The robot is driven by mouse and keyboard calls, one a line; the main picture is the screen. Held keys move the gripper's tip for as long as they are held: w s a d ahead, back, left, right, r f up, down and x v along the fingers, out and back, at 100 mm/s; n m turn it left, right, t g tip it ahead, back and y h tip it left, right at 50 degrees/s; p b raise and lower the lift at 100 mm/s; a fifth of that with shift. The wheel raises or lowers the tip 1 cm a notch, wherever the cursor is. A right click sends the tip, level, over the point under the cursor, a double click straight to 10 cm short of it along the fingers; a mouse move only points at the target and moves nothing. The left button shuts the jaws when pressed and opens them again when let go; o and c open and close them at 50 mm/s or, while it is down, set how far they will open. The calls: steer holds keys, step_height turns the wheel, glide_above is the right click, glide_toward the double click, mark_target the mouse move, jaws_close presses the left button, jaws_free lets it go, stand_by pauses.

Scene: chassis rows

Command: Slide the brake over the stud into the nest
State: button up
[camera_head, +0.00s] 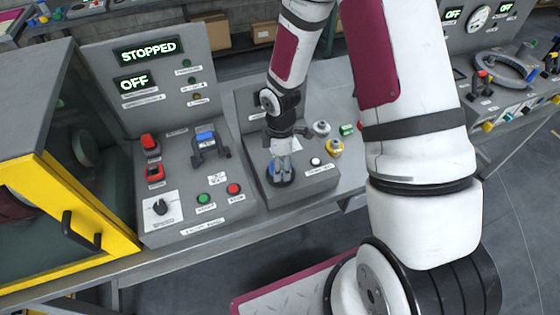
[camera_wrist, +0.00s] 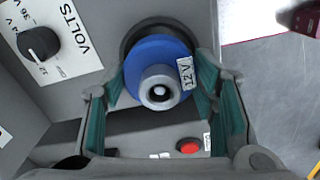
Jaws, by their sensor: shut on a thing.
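The brake (camera_wrist: 150,57) is a blue disc with a grey hub and a 12 V label. It also shows in the head view as a small blue shape (camera_head: 271,174) low on the grey panel. My gripper (camera_wrist: 161,82) is shut on the brake, with teal pads at its left and right sides. In the head view my gripper (camera_head: 282,168) points down at the panel. A light round stud end (camera_wrist: 160,91) shows in the hub opening. A dark round nest rim (camera_wrist: 128,37) shows around the brake's upper edge. I cannot tell how deep the brake sits.
A volts dial (camera_wrist: 40,42) is left of the brake, and a red button (camera_wrist: 188,146) is below it. A yellow-framed cabinet (camera_head: 75,200) is at the left.

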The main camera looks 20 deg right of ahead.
steer(key=shift+f, duration=0.9)
steer(key=o, duration=1.7)
step_height(320, 180, up, 12)
